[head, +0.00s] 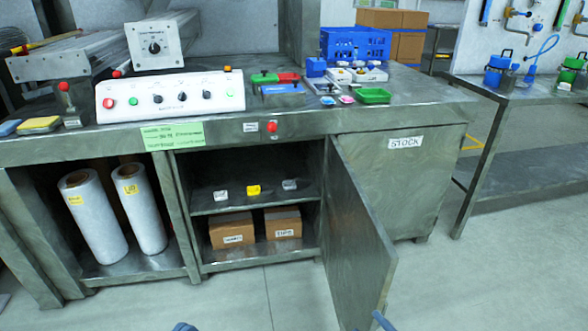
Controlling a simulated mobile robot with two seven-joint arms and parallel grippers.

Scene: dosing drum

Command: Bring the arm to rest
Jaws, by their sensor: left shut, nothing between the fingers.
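My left gripper (185,327) shows only as a small blue-grey tip at the bottom edge, left of centre. It is shut and empty, in front of the bench and apart from everything in view. A small blue-grey piece at the bottom edge, by the lower corner of the open cabinet door (362,235), seems to be part of my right gripper (382,321). Its fingers cannot be made out. Both arms are otherwise out of the picture.
The metal bench (330,118) carries a white control panel (172,96), a blue crate (355,45) and a green tray (373,96). The open door juts toward me. Below are shelves with boxes (232,230) and white rolls (95,215). The floor in front is clear.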

